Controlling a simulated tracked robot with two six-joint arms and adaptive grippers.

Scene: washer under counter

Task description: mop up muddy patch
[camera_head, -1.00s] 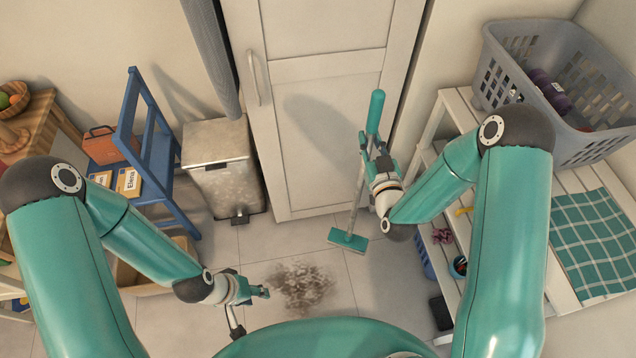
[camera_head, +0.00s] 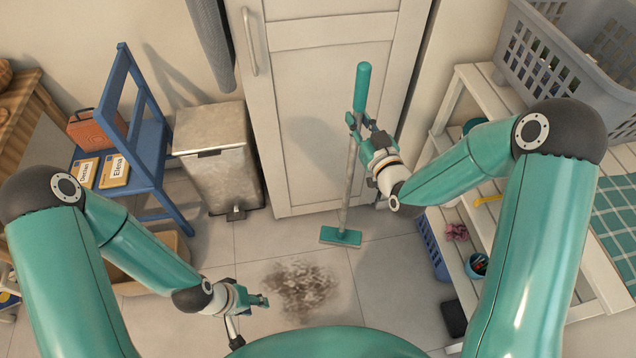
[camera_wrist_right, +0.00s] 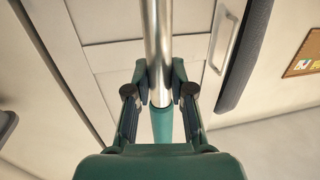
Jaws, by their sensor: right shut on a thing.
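A mop with a teal grip, a metal pole and a flat teal head (camera_head: 341,236) stands nearly upright in the head view, its head at the floor behind the muddy patch. My right gripper (camera_head: 357,124) is shut on the mop's pole just below the grip. The right wrist view shows both fingers against the metal pole (camera_wrist_right: 158,45). The brown muddy patch (camera_head: 300,290) lies on the floor tiles in front of my base, apart from the mop head. My left gripper (camera_head: 262,301) is empty, low at the patch's left edge; its finger gap cannot be made out.
A metal pedal bin (camera_head: 218,160) and a blue chair (camera_head: 150,150) stand at the left. A tall white cupboard (camera_head: 335,90) is behind the mop. A white slatted bench (camera_head: 480,90) with a grey basket (camera_head: 545,60) is at the right. Floor around the patch is clear.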

